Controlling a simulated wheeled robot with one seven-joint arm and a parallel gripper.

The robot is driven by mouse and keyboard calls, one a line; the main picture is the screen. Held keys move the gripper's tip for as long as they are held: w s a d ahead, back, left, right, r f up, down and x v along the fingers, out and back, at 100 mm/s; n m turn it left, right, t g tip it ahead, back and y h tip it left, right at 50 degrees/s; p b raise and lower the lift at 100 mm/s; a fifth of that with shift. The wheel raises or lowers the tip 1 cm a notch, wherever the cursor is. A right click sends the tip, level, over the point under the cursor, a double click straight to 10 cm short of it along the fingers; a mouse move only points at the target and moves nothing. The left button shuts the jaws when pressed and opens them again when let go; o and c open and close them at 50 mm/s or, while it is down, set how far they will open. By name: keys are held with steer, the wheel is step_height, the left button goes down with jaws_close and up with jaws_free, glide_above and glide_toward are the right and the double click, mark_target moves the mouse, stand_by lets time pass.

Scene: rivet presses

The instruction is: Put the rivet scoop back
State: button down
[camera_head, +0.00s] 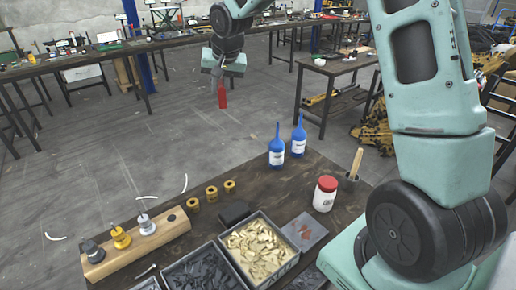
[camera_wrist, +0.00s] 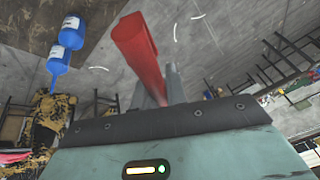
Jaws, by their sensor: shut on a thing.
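My gripper (camera_head: 220,78) is shut on a red thing, taken as the rivet scoop (camera_head: 222,96). It hangs below the fingers, over the floor beyond the table's far edge and well above it. In the wrist view the red scoop (camera_wrist: 135,50) sticks out from between the grey fingers, a long, slightly tilted piece that widens toward its far end. The fingers partly hide its held end. The bench (camera_head: 290,190) is the dark wooden top in front of me.

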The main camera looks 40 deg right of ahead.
steer(key=shift+n, duration=0.5)
steer(key=s+d+f, duration=0.1)
steer(key=s+f, duration=0.3)
steer(key=f, duration=0.5)
steer(key=s+d+f, duration=0.2)
steer(key=s+f, duration=0.1)
steer(key=f, duration=0.5)
steer(key=s+d+f, duration=0.2)
steer(key=s+f, duration=0.2)
steer(key=f, duration=0.5)
steer(key=shift+s+d+f+b, duration=0.25)
steer(key=shift+s+f+b, duration=0.05)
steer(key=shift+f+b, duration=0.05)
steer(key=shift+w+f+p, duration=0.1)
steer(key=shift+f+p, duration=0.2)
steer(key=shift+f, duration=2.1)
steer(key=shift+f, duration=0.15)
steer(key=c, duration=1.4)
jaws_free()
